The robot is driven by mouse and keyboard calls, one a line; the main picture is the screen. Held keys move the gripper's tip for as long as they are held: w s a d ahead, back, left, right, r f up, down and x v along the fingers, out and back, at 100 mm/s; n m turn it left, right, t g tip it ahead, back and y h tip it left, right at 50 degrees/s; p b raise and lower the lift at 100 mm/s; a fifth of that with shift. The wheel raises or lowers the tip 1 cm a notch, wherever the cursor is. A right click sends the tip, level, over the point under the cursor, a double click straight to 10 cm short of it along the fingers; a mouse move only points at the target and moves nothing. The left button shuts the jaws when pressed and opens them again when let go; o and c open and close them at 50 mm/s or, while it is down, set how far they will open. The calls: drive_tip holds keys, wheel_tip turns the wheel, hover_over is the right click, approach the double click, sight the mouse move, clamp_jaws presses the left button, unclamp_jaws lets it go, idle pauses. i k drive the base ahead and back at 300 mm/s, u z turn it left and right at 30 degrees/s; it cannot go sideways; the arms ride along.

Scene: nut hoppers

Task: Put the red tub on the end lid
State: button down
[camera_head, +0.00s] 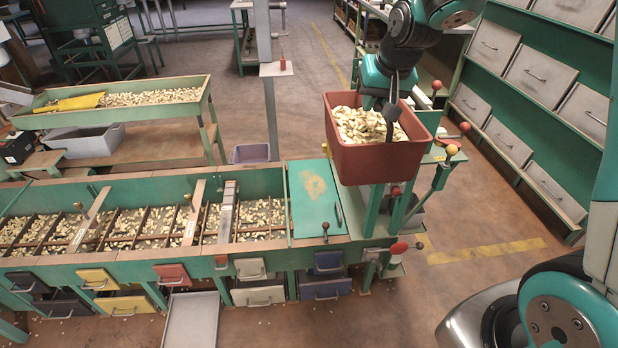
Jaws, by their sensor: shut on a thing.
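The red tub (372,163), full of pale nuts, is upright at the right end of the long green hopper bench. My gripper (391,108) reaches down from above and is shut on the tub; its fingertips are partly hidden at the nuts and the far part of the tub. The end lid (312,192), a flat green panel with a worn tan patch and a handle, closes the right end of the hopper. It is bare, and the tub appears just right of it, overlapping its right edge in the picture. The gap under the tub cannot be judged.
Open nut compartments (140,228) run left of the lid. Levers with red and yellow knobs (452,150) stand right of the tub. A grey post (270,110) rises behind the bench. Drawers (325,285) line the front. Floor at the right is clear up to the sloped bins (540,68).

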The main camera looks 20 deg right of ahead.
sight(312, 180)
drive_tip(key=i, duration=1.3)
